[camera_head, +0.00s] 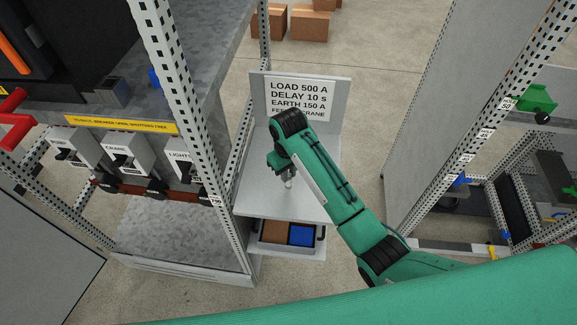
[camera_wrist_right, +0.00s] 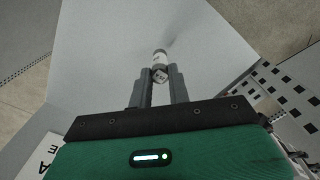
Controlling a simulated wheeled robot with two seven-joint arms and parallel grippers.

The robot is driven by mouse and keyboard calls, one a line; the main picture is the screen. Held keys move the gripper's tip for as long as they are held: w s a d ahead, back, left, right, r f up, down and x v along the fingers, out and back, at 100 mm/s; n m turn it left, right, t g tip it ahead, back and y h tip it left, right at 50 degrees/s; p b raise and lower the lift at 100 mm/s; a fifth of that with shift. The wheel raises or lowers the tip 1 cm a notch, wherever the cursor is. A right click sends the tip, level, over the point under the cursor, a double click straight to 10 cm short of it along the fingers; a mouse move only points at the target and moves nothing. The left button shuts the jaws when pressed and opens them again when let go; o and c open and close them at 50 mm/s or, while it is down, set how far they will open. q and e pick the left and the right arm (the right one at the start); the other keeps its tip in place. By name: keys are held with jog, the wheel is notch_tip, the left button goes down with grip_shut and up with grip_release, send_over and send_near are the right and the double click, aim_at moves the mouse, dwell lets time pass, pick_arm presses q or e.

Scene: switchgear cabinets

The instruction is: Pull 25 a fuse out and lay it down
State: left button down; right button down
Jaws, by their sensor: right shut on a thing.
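My right gripper (camera_head: 286,176) hangs over the grey top of a small stand (camera_head: 262,195), in front of its sign. In the right wrist view its two fingers (camera_wrist_right: 160,76) are shut on a small pale cylindrical fuse (camera_wrist_right: 160,57) with a metal-looking end. The fuse (camera_head: 289,184) also shows as a small light piece below the fingers in the head view. I cannot read its rating, and I cannot tell whether it touches the top. My left gripper is not in view.
A sign (camera_head: 297,97) reads load 500 A, delay 10 s, earth 150 A. Below the top is a tray with brown and blue compartments (camera_head: 302,235). A cabinet with labelled switches (camera_head: 128,150) stands left; perforated posts (camera_head: 180,90) flank the stand. The top around the gripper looks clear.

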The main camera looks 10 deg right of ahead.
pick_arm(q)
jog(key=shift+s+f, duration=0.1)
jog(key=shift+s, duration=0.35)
pick_arm(e)
jog(key=shift+f, duration=0.5)
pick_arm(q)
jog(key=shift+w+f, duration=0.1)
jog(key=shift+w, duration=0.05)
pick_arm(e)
jog(key=shift+f, duration=0.65)
jog(key=c, duration=1.2)
grip_release()
jog(key=shift+c, duration=0.2)
